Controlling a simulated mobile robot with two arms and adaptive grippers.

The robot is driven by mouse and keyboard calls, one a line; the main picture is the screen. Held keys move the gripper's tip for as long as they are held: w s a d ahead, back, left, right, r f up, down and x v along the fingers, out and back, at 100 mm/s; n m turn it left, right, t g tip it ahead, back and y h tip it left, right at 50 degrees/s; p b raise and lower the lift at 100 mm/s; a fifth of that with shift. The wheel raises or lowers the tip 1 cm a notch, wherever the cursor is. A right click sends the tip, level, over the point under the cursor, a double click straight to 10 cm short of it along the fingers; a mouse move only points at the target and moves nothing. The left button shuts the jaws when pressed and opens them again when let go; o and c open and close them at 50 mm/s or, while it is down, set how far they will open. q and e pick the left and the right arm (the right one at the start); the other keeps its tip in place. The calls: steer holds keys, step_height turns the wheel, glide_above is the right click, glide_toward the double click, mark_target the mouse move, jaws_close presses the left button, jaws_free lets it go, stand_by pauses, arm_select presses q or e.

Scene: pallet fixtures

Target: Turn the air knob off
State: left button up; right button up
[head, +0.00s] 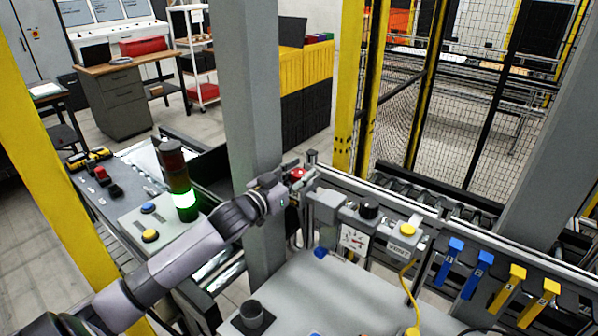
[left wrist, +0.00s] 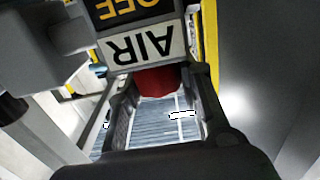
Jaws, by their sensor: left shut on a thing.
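The air knob is red; it shows in the head view (head: 298,174) near the top of the grey fixture and in the left wrist view (left wrist: 158,82) below an "AIR" and "OFF" label (left wrist: 143,40). My left gripper (head: 297,171) reaches in from the left past a grey post. In the left wrist view its fingers (left wrist: 160,95) stand on both sides of the red knob and are shut on it. The fingers hide part of the knob, and I cannot read its turn angle. My right gripper is not in view.
A grey post (head: 252,110) stands close behind my left arm. A signal tower (head: 176,180) with a green light stands on the panel at left. A gauge box (head: 355,238) and blue and yellow levers (head: 480,270) line the fixture's right side.

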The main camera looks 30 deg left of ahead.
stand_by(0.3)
arm_select(q)
steer(key=o, duration=1.2)
steer(key=shift+s+f, duration=0.1)
steer(key=shift+s, duration=0.55)
steer(key=s, duration=0.7)
steer(key=s+a, duration=0.1)
steer(key=s, duration=0.2)
steer(key=shift+s, duration=0.35)
